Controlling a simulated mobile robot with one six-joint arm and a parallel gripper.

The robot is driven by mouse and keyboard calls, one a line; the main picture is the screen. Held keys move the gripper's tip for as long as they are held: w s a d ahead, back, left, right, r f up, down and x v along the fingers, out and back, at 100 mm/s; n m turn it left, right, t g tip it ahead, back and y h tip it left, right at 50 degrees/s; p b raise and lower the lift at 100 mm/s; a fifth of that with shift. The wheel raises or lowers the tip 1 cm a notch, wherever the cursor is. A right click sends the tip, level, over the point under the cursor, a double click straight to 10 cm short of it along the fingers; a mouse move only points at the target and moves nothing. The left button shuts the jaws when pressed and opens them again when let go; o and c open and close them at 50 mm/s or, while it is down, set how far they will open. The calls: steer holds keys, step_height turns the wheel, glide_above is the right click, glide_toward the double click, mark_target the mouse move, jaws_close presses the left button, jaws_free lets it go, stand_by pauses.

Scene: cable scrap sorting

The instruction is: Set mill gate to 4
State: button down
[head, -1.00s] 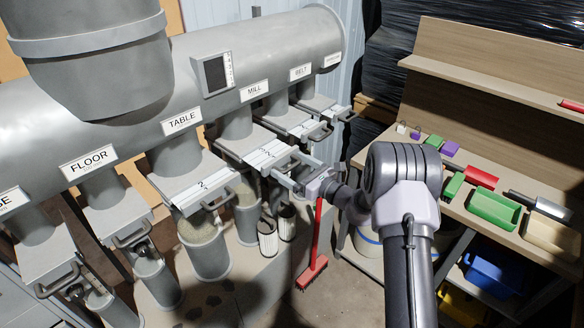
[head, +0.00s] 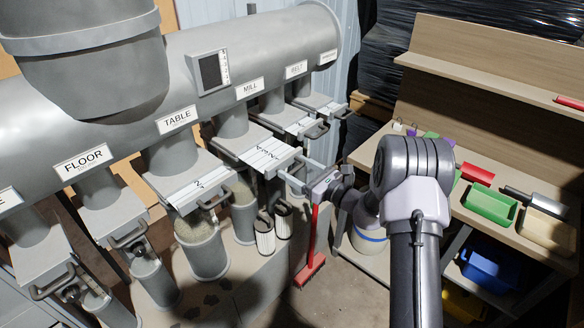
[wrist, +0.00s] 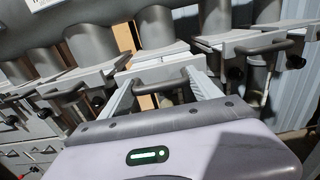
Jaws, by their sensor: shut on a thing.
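The mill gate (head: 268,154) is a pale slide plate with a marked scale, under the pipe labelled MILL (head: 250,88). It sticks out some way from its grey housing. The scale figures are too small to read surely. My gripper (head: 292,171) is at the front end of this gate, its two pale fingers reaching to the handle. In the wrist view my gripper (wrist: 160,92) has a finger on either side of the grey bar handle (wrist: 165,84) and is shut on it. The fingers partly hide the gate's front.
The neighbouring table gate (head: 200,188) and belt gate (head: 306,126) have their own protruding handles close by on both sides. A red-handled broom (head: 313,245) stands just below my gripper. A bench with a green tray (head: 490,206) is at right.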

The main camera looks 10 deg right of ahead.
steer(key=shift+f, duration=0.15)
steer(key=shift+c, duration=0.7)
jaws_free()
steer(key=shift+s+d, duration=0.1)
steer(key=p+v, duration=0.2)
steer(key=v, duration=1.5)
steer(key=shift+s, duration=0.15)
steer(key=shift+d, duration=0.1)
